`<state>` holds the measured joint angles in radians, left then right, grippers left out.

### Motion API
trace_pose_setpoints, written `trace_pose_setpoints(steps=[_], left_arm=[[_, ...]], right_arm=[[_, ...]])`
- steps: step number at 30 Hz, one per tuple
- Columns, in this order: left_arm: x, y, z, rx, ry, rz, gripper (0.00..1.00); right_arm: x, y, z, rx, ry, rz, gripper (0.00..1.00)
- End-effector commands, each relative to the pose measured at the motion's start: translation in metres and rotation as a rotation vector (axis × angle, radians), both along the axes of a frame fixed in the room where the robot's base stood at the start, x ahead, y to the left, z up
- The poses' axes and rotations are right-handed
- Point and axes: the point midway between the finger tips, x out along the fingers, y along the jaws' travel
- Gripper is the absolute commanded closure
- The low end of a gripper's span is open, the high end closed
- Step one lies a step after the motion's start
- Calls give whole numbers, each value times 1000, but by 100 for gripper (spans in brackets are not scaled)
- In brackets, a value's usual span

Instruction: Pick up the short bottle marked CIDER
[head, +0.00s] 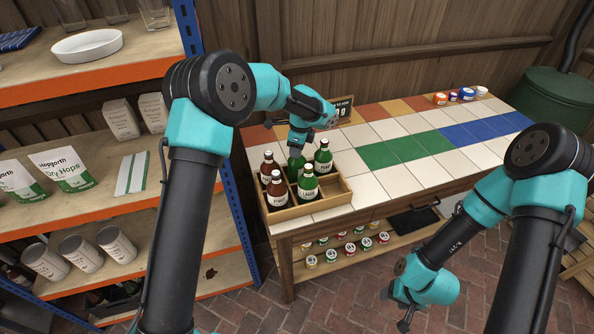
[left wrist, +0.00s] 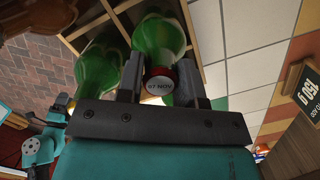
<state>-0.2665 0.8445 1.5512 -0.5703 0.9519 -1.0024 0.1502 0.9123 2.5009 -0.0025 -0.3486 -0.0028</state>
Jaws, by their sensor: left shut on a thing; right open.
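A wooden crate (head: 339,200) stands on the near left end of the tiled counter. My left gripper (head: 297,147) is shut on a green bottle (head: 296,166) in the back row of the crate. In the left wrist view its red cap, marked 07 NOV (left wrist: 160,85), lies between the jaws; the bottle's label is hidden. Two more green bottles (head: 308,184) (head: 323,157) and two brown bottles (head: 277,189) (head: 269,166) stand around it. Their labels are too small to read surely, so I cannot tell which is CIDER. My right gripper (head: 405,320) is open and empty, low over the brick floor.
A dark board (head: 343,109) stands behind the crate. Small jars (head: 453,96) sit at the counter's far end. More jars (head: 349,248) stand on the shelf below. A shelf rack with bags (head: 66,170) and cans (head: 80,253) is at left. The counter's middle is clear.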

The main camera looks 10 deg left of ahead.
Motion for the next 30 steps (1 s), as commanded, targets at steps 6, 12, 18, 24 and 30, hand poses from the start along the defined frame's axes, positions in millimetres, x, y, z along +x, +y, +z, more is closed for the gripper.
trace_pose_setpoints(steps=[6,12,18,24,30], left_arm=[[0,0,0,0,0,0,100],[0,0,0,0,0,0,100],[0,0,1,0,-2,0,100],[1,0,6,0,-3,0,100],[1,0,27,0,-4,1,100]], right_arm=[[0,0,0,0,0,0,43],[0,0,0,0,0,0,43],[0,0,0,0,0,0,43],[0,0,0,0,0,0,43],[0,0,0,0,0,0,43]])
